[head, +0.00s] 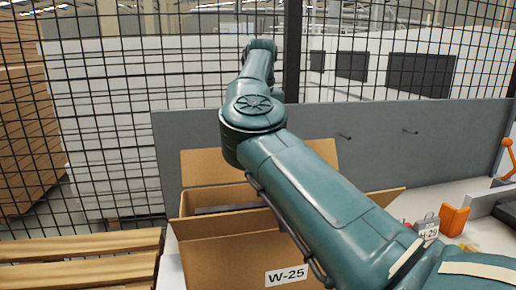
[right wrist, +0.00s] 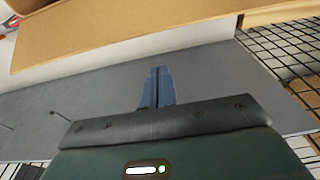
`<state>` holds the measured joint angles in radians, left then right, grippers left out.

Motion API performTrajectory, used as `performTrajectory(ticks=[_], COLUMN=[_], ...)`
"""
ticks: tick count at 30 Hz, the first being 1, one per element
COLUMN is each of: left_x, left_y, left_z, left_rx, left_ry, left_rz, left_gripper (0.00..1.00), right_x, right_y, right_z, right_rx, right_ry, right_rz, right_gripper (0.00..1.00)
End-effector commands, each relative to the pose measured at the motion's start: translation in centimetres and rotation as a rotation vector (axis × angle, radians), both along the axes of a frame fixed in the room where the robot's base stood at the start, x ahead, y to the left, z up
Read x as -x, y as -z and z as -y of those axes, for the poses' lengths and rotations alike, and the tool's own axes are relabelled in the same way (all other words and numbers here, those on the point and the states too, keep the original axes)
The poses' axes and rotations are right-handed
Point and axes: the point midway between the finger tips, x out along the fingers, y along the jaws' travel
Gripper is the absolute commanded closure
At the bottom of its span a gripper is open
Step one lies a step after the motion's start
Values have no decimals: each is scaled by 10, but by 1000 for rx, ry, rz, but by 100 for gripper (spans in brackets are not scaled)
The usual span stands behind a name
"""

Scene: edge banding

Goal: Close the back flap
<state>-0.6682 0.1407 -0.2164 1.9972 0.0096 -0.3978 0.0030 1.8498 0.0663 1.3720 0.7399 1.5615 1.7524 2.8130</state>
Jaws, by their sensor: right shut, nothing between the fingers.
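An open cardboard box (head: 225,262) labelled W-25 stands in front of me in the head view. Its back flap (head: 207,165) stands up at the box's far edge, partly hidden by my right arm. The right flap (head: 388,198) spreads outward. My right arm reaches over the box to its far side; its gripper is hidden in the head view. In the right wrist view my right gripper (right wrist: 157,88) is shut and empty, in front of the grey panel. Cardboard of the box (right wrist: 120,32) crosses the top of that view, apart from the fingertips. My left gripper is not in view.
A grey panel (head: 450,135) with small pegs stands behind the box, with a black mesh fence (head: 100,110) beyond. An orange bin (head: 453,220) and a tag stand on the white table at right. Wooden slats (head: 80,260) lie at left. A dark item (head: 228,208) shows inside the box.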

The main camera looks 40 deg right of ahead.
Motion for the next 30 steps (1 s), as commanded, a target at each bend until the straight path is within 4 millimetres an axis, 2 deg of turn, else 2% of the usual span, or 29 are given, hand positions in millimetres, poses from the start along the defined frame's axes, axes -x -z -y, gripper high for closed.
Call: performTrajectory(ticks=[1, 9, 18, 30], left_x=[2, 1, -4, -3], left_y=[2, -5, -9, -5], left_z=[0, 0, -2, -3], left_rx=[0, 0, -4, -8], left_ry=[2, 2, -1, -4], left_rz=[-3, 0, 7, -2], left_gripper=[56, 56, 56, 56], right_x=[-1, -8, 16, 22], right_y=[14, 66, 47, 44], right_z=[0, 4, -9, -12], right_rx=[-2, 0, 1, 0], right_ry=[2, 1, 2, 0], right_rz=[-5, -2, 0, -1], right_gripper=[100, 100, 100, 100])
